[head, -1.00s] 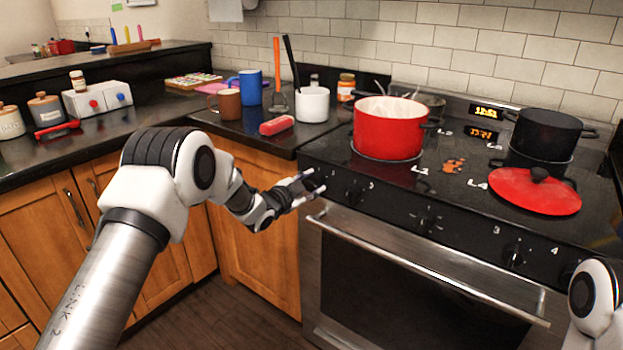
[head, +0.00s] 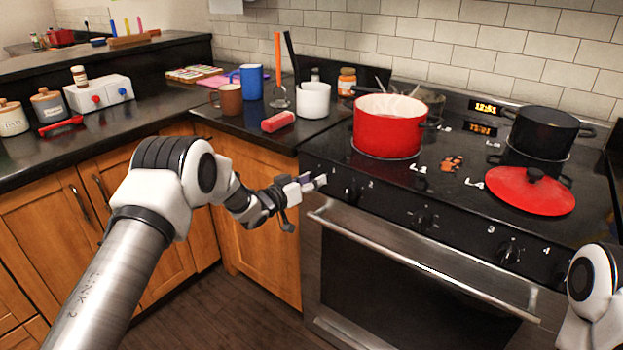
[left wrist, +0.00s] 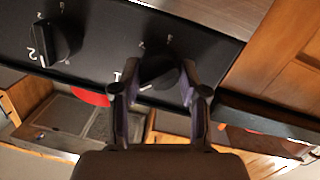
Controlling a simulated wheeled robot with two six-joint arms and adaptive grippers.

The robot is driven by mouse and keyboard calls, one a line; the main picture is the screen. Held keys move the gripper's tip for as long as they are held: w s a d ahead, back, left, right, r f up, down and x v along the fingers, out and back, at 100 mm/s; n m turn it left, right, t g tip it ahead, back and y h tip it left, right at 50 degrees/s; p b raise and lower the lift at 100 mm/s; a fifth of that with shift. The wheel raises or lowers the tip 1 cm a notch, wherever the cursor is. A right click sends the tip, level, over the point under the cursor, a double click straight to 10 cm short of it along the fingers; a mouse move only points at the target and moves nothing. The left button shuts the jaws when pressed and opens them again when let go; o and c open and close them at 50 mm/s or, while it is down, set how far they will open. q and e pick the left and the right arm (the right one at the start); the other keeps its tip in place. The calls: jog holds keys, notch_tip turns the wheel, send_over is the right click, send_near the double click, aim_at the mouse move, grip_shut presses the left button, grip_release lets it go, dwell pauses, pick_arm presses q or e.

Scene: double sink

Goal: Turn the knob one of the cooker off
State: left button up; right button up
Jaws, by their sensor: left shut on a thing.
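The cooker (head: 385,214) has a black front panel with several black knobs. Knob one (left wrist: 160,66) is at the left end of that panel and sits between my left gripper's fingers in the left wrist view. My left gripper (head: 318,183) reaches it from the left and is shut on it. In the head view the gripper hides this knob. The left gripper's two fingers also show in the left wrist view (left wrist: 157,88), one on each side of the knob. Knob two (left wrist: 56,40) is beside it, untouched. My right gripper is out of view.
A red pot (head: 388,128), a black pot (head: 541,134) and a red lid (head: 528,192) are on the cooktop. The oven handle (head: 430,272) juts out below the knobs. A wooden cabinet (head: 262,235) stands left of the cooker.

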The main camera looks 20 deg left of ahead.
pick_arm(q)
jog(key=n, duration=0.3)
jog(key=shift+f+n+t+h, duration=0.1)
jog(key=shift+n+t+h, duration=0.3)
jog(key=shift+n, duration=2)
jog(key=o, duration=1.1)
jog(key=shift+o, duration=0.2)
jog(key=v, duration=1.2)
jog(key=shift+w+a, duration=0.1)
